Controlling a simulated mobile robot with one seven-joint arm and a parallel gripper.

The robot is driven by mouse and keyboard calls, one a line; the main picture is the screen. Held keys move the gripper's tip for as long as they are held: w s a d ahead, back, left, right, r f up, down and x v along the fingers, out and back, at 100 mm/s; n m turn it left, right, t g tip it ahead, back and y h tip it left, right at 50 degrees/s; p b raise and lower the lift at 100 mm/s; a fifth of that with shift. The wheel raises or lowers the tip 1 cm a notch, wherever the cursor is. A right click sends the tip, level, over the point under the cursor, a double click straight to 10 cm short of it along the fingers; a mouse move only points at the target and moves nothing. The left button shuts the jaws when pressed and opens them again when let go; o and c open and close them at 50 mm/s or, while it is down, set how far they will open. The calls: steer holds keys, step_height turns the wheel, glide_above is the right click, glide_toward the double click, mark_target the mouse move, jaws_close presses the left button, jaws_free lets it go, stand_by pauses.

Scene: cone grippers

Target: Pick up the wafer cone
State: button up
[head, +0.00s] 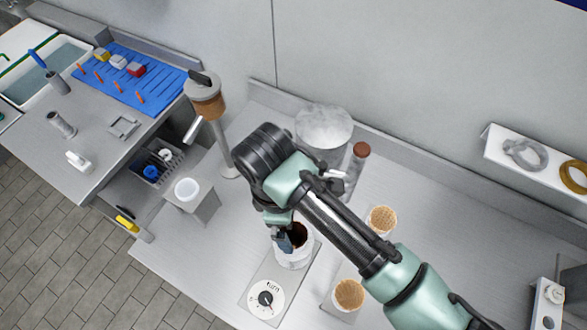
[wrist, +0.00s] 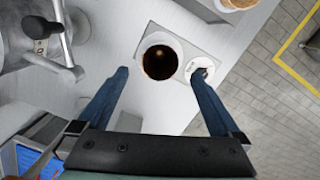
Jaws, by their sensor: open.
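Two tan, waffle-patterned round tops, which look like wafer cones, show in the head view. One wafer cone (head: 381,219) is right of my arm, and the other wafer cone (head: 348,294) is nearer, on a small stand. A tan piece of one (wrist: 238,3) shows at the top edge of the wrist view. My gripper (wrist: 160,75) is open, with its blue fingers spread and nothing held between them. In the head view my gripper (head: 287,240) is over a white pot, left of both cones. The lower parts of the cones are hidden.
The white pot (head: 294,260) with dark brown contents stands on a plate with a dial (head: 265,299). A steel vessel (head: 323,127) and a brown-capped bottle (head: 357,160) stand behind my arm. A white cup (head: 187,189) is at left.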

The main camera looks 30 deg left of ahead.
mark_target(293, 234)
steer(key=shift+w+d+f+p, duration=0.15)
steer(key=shift+f+p, duration=0.35)
steer(key=shift+f, duration=1)
steer(key=shift+s+d+f+p, duration=0.1)
steer(key=shift+f+p, duration=0.4)
steer(key=shift+f, duration=1)
steer(key=c, duration=0.8)
